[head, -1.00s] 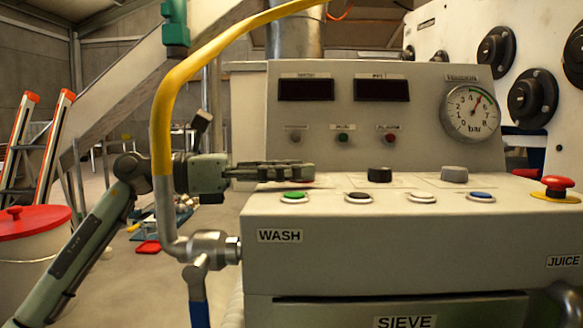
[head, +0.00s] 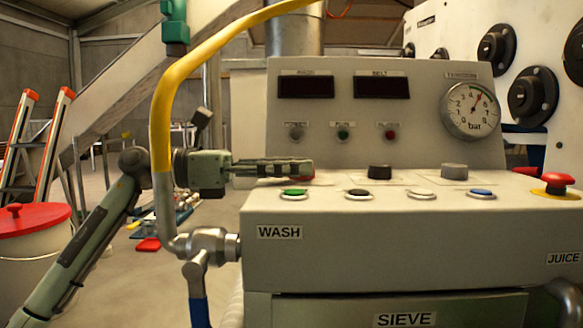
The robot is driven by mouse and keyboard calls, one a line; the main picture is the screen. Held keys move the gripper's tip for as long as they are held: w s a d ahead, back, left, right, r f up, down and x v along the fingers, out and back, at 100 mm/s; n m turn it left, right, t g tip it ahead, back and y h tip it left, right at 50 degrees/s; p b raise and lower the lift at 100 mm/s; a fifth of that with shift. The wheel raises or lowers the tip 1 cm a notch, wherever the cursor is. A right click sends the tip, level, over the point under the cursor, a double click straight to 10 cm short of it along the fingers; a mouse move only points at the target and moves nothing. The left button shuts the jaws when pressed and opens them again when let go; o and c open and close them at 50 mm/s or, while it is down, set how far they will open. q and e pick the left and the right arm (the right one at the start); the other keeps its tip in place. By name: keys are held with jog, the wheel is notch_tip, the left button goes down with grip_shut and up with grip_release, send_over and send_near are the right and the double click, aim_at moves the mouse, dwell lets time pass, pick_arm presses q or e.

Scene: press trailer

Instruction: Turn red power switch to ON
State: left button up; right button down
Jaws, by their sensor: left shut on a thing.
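The control panel (head: 370,225) fills the middle and right. A small part of the red power switch (head: 304,179) shows under the tips of my left gripper, at the left of the panel's flat top. The rest of the switch is hidden by the fingers, so I cannot see which way it points. My left gripper (head: 305,168) reaches in from the left, level, with its fingers shut on the switch. The power lamp (head: 295,132) on the upright face looks grey and unlit. My right gripper is out of view.
Green (head: 294,194), black, white and blue buttons line the panel's front edge. Two knobs (head: 380,172) stand right of my fingers. A red emergency stop (head: 557,181) sits at far right. A yellow hose (head: 160,120) and tap (head: 208,243) stand close to my left wrist.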

pick_arm(q)
jog(key=m+g, duration=0.2)
jog(key=g, duration=0.1)
jog(key=shift+w+r, duration=0.1)
jog(key=shift+w, duration=0.15)
jog(key=shift+m+g, duration=0.5)
jog(key=shift+g, duration=0.4)
jog(key=shift+w+m+g+p, duration=0.15)
jog(key=shift+m+g+p, duration=0.55)
jog(key=shift+g, duration=0.3)
jog(key=shift+m+g+y, duration=0.4)
jog(key=shift+m+g, duration=0.1)
jog(key=shift+g, duration=0.3)
jog(key=shift+m+g+y+p, duration=0.55)
jog(key=shift+m+g, duration=0.15)
jog(key=shift+g, duration=0.3)
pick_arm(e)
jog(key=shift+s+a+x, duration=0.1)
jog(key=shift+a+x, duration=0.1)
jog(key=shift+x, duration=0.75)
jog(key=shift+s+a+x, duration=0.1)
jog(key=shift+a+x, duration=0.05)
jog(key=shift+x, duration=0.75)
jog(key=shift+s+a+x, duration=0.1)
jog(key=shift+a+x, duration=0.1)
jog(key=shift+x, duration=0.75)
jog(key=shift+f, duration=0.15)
pick_arm(q)
jog(key=o, duration=1.2)
jog(key=shift+c, duration=0.2)
